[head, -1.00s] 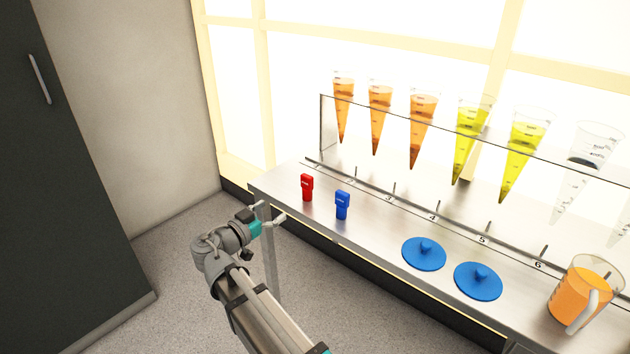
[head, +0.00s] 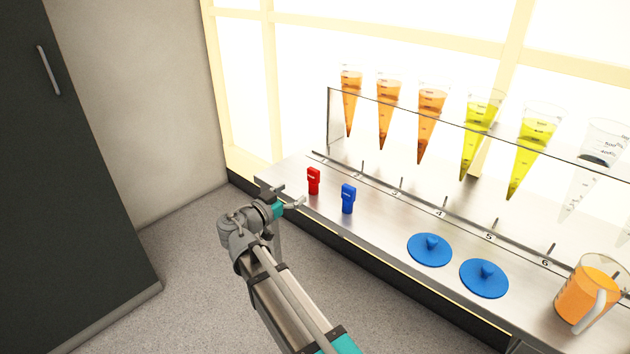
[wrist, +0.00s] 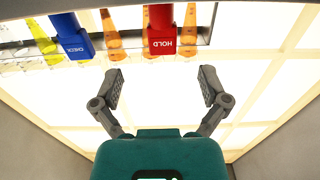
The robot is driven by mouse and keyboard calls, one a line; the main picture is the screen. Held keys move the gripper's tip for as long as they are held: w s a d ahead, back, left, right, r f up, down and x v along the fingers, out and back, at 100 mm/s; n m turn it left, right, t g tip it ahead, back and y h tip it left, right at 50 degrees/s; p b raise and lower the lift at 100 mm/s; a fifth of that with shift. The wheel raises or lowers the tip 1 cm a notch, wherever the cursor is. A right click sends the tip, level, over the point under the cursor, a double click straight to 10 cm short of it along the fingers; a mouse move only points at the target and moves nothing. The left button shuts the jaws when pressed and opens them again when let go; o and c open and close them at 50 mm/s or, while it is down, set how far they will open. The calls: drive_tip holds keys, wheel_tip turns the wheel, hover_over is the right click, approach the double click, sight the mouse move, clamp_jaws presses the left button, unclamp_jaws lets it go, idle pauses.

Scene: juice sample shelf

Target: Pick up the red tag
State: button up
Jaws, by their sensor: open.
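The red tag (head: 313,181) stands upright on the metal shelf near its left end. In the wrist view the red tag (wrist: 162,32) reads "HOLD" and shows at the top, ahead of and roughly between my fingers. My gripper (head: 290,195) is open and empty, just to the left and front of the red tag and apart from it. In the wrist view my gripper (wrist: 162,88) has its two fingers spread wide.
A blue tag (head: 348,199), reading "CHECK" in the wrist view (wrist: 73,38), stands close to the right of the red one. Two blue lids (head: 430,256) and an orange jug (head: 585,297) are farther right. Several cones (head: 432,115) hang in a rack behind.

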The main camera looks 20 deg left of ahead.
sight(311, 177)
drive_tip(key=shift+x, duration=1.85)
drive_tip(key=shift+r+x, duration=0.15)
drive_tip(key=shift+x, duration=1.15)
drive_tip(key=shift+r+x, duration=0.1)
drive_tip(key=shift+x, duration=1.2)
drive_tip(key=shift+a, duration=0.15)
drive_tip(key=c, duration=1.2)
drive_tip(key=shift+o, duration=0.2)
drive_tip(key=shift+r+p, duration=0.25)
drive_tip(key=shift+p, duration=0.2)
